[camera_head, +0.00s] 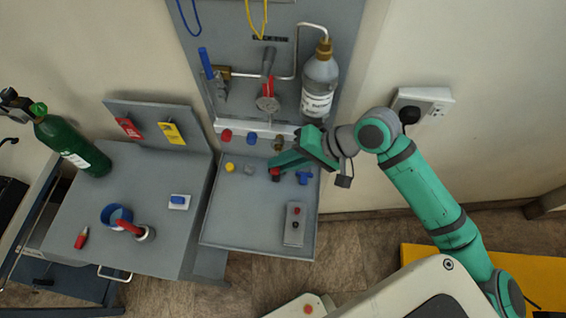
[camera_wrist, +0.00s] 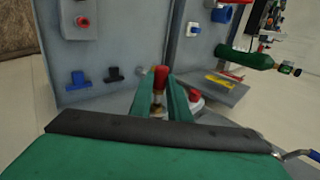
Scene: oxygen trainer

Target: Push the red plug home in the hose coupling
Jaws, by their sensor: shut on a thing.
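My gripper (camera_head: 273,166) is green and reaches in from the right over the grey tray. It is shut on the red plug (camera_head: 275,174), which shows at its fingertips. In the wrist view the red plug (camera_wrist: 160,78) stands between the two green fingers (camera_wrist: 173,97). A brass-coloured part (camera_wrist: 157,99) shows just below the red end, partly hidden by the fingers. A brass fitting (camera_head: 279,144), which looks like the hose coupling, is on the pale strip at the back of the tray. I cannot tell how far the plug is seated.
On the tray (camera_head: 230,235) are a yellow knob (camera_head: 229,167), a grey piece (camera_head: 249,170), a blue tee (camera_head: 304,177) and a grey switch box (camera_head: 294,224). Red (camera_head: 227,135) and blue (camera_head: 251,138) fittings sit on the strip. A grey bottle (camera_head: 319,80) hangs above.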

